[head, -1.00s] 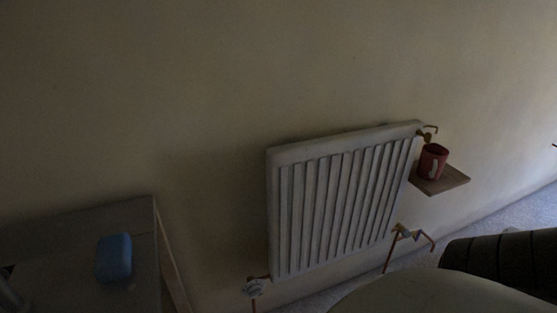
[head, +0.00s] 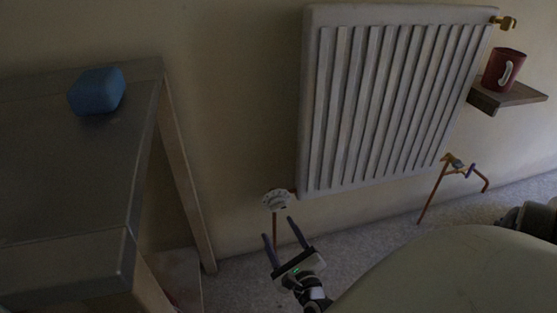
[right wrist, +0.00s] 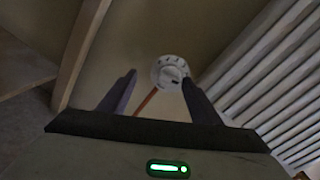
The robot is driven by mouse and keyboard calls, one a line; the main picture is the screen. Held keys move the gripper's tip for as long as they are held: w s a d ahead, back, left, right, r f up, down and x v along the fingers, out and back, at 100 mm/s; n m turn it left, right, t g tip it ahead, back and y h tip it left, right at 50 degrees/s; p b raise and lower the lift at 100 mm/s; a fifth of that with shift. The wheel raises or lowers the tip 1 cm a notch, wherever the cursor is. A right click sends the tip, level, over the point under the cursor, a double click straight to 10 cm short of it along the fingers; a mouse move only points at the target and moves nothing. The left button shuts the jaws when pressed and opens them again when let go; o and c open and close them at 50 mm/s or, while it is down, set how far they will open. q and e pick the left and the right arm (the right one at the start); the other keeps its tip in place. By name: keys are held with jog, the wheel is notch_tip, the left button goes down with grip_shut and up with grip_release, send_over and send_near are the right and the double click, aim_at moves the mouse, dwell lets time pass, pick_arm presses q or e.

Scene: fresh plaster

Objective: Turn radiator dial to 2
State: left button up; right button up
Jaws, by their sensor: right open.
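The white radiator dial (head: 277,199) sits at the lower left corner of the white radiator (head: 390,100), on top of a copper pipe. In the right wrist view the dial (right wrist: 170,72) shows its marked face, with marks too small to read. My right gripper (head: 279,229) is open and empty, just below and in front of the dial in the head view. In the right wrist view its two fingertips (right wrist: 158,78) point toward the dial, which appears between them, nearer the right finger. Contact cannot be made out. My left gripper is not in view.
A grey table (head: 70,170) with a blue block (head: 97,91) stands at the left, its leg near the dial. A red mug (head: 503,70) stands on a small wooden shelf (head: 510,97) at the right.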

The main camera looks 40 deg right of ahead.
aim_at(280, 209)
jog(key=w+d+m+b, duration=0.1)
jog(key=w+d, duration=0.1)
jog(key=w, duration=0.1)
jog(key=w+d+f+m+h+b, duration=0.1)
jog(key=w+d, duration=0.2)
jog(key=w+d+m+h+b, duration=0.1)
jog(key=w+d, duration=0.1)
jog(key=w, duration=0.1)
jog(key=shift+d+f+m, duration=0.35)
jog(key=shift+d+m, duration=0.05)
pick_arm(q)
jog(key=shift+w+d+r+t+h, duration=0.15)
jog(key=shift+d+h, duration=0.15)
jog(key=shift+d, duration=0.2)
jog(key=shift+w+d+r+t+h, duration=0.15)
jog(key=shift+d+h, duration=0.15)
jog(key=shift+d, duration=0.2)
pick_arm(e)
jog(key=shift+s, duration=0.1)
jog(key=c, duration=1)
